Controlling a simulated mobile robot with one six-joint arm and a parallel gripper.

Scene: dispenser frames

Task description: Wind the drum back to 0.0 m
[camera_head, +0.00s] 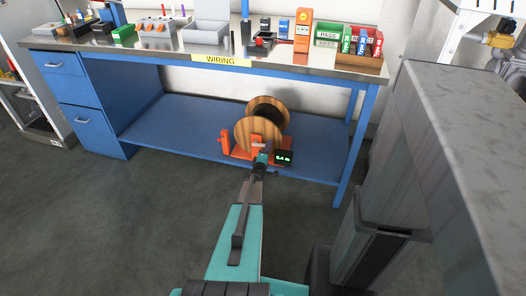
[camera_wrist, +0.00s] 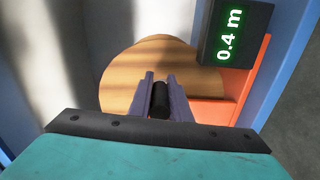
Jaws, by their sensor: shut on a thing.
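A wooden cable drum (camera_head: 257,130) stands on an orange stand (camera_head: 225,146) on the lower shelf of the blue bench. Its round wooden flange (camera_wrist: 125,75) fills the middle of the wrist view. A small black display (camera_head: 284,158) at the stand's right side is lit green; in the wrist view the display (camera_wrist: 236,35) reads 0.4 m. My gripper (camera_head: 262,160) is in front of the drum. In the wrist view my gripper (camera_wrist: 160,85) is shut on a dark, round crank handle (camera_wrist: 160,99) in front of the flange. The crank arm behind the handle is hidden.
The blue bench's lower shelf (camera_head: 180,127) is bare to the left of the drum. The bench top, with a yellow WIRING label (camera_head: 221,60), holds several boxes and tools above. A blue bench leg (camera_head: 346,150) stands right of the display.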

